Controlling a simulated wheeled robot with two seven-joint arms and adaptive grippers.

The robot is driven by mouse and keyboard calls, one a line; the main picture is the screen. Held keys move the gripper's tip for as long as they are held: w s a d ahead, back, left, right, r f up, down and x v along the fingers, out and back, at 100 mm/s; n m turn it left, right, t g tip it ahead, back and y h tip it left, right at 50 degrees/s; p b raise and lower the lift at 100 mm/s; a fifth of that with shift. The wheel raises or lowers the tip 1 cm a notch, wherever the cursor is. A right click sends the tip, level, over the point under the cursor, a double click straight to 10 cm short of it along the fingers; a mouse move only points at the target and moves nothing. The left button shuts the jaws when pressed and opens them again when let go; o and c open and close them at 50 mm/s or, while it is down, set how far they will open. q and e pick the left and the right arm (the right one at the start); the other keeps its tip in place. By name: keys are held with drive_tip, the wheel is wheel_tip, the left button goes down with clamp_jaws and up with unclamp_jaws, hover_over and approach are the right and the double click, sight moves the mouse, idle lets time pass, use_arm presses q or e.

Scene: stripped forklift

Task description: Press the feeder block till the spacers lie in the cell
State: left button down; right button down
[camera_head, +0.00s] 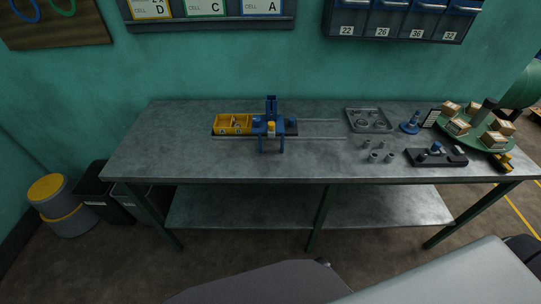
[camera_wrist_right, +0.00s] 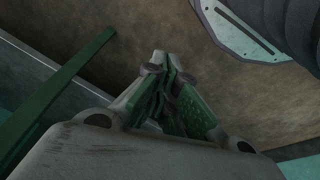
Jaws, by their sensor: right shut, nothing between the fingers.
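The blue feeder block (camera_head: 271,127), with a yellow piece on its front, stands on a dark rail at the bench's middle. A yellow divided bin (camera_head: 233,123) with several cells sits at its left end. Small grey pieces show in one cell, too small to name. Several grey ring-like parts (camera_head: 375,156) stand on the bench right of the feeder; I cannot tell whether they are spacers. My right gripper (camera_wrist_right: 163,64) is shut and empty in the right wrist view, away from the feeder. My left gripper is not in view.
The steel bench (camera_head: 165,150) is clear at its left and along its front. A grey tray (camera_head: 370,120), a dark fixture (camera_head: 436,157) and a green turntable with boxes (camera_head: 466,136) stand at the right. Bins stand on the floor at the left.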

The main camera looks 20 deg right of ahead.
sight(271, 125)
drive_tip(key=w+r+n+t+b, duration=0.15)
drive_tip(key=w+r, duration=0.25)
drive_tip(key=r, duration=0.7)
drive_tip(key=w+d+r+n+t+p, duration=0.1)
drive_tip(key=w+r+n+t, duration=0.3)
drive_tip(key=r, duration=0.8)
drive_tip(key=w+r+m+t+b, duration=0.1)
drive_tip(key=w+r, duration=0.4)
drive_tip(key=r, duration=0.6)
drive_tip(key=w+a+r+n+t+y, duration=0.2)
drive_tip(key=w+r+n+t, duration=0.1)
drive_tip(key=r+n, duration=0.4)
drive_tip(key=w+a+r+n+t+y, duration=0.3)
drive_tip(key=w+r+n+t, duration=0.1)
drive_tip(key=r+n, duration=0.4)
drive_tip(key=shift+r+t, duration=0.75)
drive_tip(key=shift+r, duration=0.55)
drive_tip(key=shift+w+a, duration=0.15)
drive_tip(key=shift+w, duration=0.1)
drive_tip(key=d+p+x, duration=0.2)
drive_tip(key=x, duration=1)
drive_tip(key=shift+w+d+p, duration=0.2)
drive_tip(key=shift+w+p, duration=0.2)
drive_tip(key=shift+w, duration=0.2)
